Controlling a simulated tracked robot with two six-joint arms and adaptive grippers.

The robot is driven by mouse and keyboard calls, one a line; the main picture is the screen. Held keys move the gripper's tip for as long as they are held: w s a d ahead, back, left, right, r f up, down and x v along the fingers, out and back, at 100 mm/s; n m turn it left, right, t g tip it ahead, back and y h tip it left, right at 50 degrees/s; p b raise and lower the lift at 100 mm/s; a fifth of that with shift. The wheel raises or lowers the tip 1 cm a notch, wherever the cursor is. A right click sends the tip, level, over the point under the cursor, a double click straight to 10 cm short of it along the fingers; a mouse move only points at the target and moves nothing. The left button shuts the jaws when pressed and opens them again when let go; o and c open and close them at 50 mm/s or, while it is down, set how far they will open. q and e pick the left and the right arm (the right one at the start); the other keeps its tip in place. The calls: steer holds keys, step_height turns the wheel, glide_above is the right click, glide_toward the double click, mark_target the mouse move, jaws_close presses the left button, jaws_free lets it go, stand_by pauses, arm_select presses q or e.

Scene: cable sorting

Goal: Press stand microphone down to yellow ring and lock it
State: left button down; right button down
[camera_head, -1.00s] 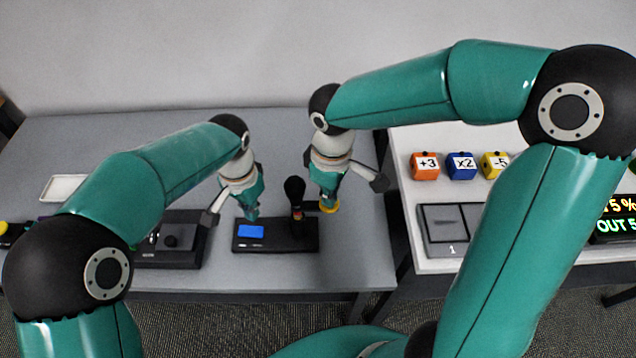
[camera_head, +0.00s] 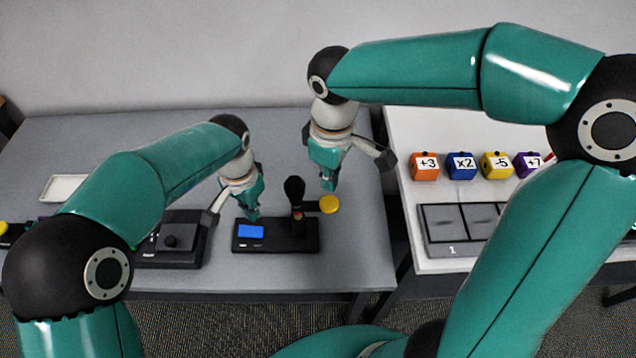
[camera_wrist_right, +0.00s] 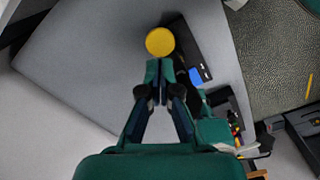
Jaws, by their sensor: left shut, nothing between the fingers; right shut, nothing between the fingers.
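The stand microphone (camera_head: 294,189) has a dark round head on an upright post, rising from a black base (camera_head: 285,240) with a blue display (camera_head: 251,231). A yellow disc (camera_head: 329,204) sits at the end of a short dark arm on the post's right side; it also shows in the right wrist view (camera_wrist_right: 160,42). A separate yellow ring on the post cannot be made out clearly. My right gripper (camera_head: 328,188) is shut and empty just above and behind the yellow disc. My left gripper (camera_head: 252,216) is shut and empty behind the display, left of the microphone.
A black device with a knob (camera_head: 171,241) stands left of the base. A white tray (camera_head: 63,187) lies at the far left. On the right table are coloured number cubes (camera_head: 461,166) and a grey slotted tray (camera_head: 433,244). The grey table (camera_head: 350,255) is clear right of the base.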

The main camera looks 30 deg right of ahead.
steer(key=shift+r, duration=1.65)
